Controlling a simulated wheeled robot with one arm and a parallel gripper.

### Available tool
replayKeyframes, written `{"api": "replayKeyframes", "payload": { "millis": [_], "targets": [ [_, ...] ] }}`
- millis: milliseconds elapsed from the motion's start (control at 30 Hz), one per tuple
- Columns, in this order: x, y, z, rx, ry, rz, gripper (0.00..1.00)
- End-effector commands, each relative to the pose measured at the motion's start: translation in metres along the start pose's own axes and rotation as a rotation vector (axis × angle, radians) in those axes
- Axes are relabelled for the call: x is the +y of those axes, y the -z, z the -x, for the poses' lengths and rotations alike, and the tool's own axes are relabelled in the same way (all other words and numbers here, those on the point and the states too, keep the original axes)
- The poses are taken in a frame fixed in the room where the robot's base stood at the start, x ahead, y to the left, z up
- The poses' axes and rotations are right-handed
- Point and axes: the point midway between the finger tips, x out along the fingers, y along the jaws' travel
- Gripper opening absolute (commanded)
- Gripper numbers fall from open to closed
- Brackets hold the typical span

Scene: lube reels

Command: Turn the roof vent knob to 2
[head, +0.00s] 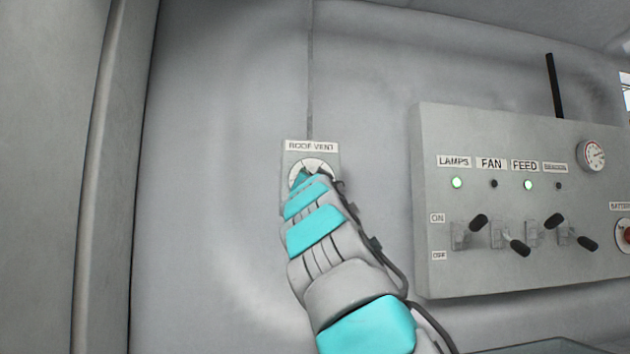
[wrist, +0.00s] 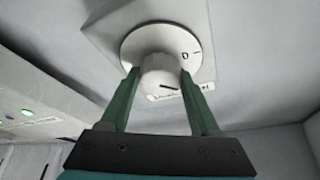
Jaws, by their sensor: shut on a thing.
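The roof vent knob (wrist: 160,72) is a pale round knob with a dark pointer line, on a white dial plate (wrist: 199,58). A "0" mark shows on the dial's right side in the wrist view; I cannot make out a 2. My gripper (wrist: 158,92) has its two green fingers on either side of the knob, shut on it. In the head view my arm hides the knob and the lower dial (head: 316,165). The "ROOF VENT" label (head: 311,146) is above the dial.
A grey switch panel (head: 430,190) stands to the right with several levers, lamps and a gauge (head: 591,155). The LAMPS and FEED lights glow green. A thin conduit (head: 310,70) runs up the wall above the vent plate. The wall left of the vent is bare.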

Motion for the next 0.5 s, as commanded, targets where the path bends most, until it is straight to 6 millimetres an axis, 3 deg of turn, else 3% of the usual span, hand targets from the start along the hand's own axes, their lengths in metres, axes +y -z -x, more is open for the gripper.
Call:
{"api": "replayKeyframes", "payload": {
  "millis": [500],
  "targets": [
    [-0.0028, -0.0020, -0.0006, -0.004, -0.081, -0.210, 0.07]
  ]
}}
